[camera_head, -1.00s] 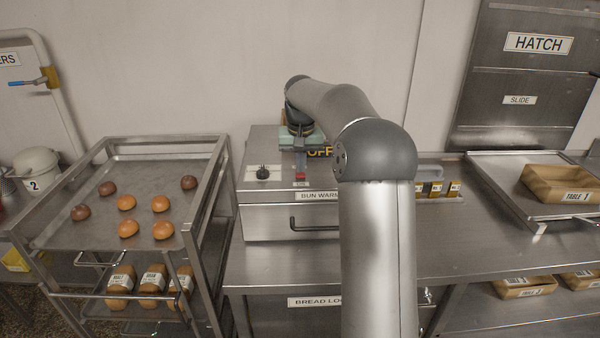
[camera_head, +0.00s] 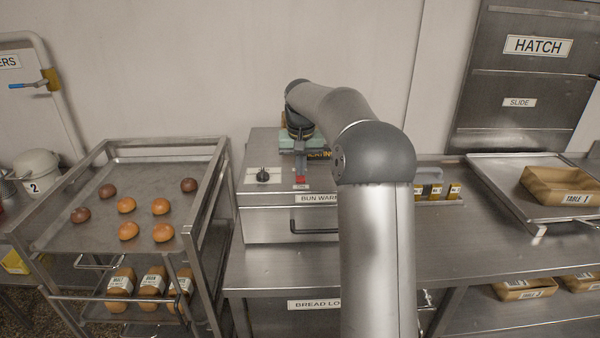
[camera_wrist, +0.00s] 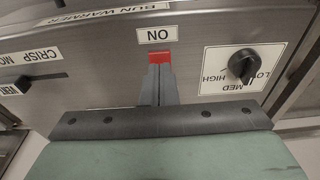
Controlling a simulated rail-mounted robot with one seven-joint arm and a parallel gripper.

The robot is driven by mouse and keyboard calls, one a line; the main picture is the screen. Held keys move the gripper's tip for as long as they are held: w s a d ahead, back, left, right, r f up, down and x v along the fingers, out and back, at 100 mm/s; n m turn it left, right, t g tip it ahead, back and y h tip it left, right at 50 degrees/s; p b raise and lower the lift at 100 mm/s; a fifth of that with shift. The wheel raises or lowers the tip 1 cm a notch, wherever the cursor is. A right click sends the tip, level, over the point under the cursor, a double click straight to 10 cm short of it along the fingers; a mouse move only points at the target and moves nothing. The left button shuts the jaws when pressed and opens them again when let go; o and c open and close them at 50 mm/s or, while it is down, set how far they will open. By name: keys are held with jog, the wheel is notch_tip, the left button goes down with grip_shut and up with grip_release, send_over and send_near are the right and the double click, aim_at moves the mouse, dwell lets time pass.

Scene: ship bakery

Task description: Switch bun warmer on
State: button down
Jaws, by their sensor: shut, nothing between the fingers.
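The bun warmer (camera_head: 262,220) is a steel box on the counter, partly hidden behind my arm. Its red switch (camera_head: 300,180) is on the top panel; in the wrist view the switch (camera_wrist: 159,57) sits beside an "ON" label. My gripper (camera_wrist: 158,78) is shut and empty, its fingertips at the red switch, seemingly touching it. In the head view my gripper (camera_head: 301,168) points down at the switch.
A black dial (camera_wrist: 242,66) marked LOW, MED, HIGH is beside the switch. A black slider (camera_wrist: 42,81) is on the other side, by a "CRISP MO..." label. A bun rack (camera_head: 145,170) stands left.

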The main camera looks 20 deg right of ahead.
aim_at(300, 179)
notch_tip(300, 179, up, 6)
jog(key=p, duration=0.5)
jog(key=shift+a+r, duration=0.1)
dwell(0.4)
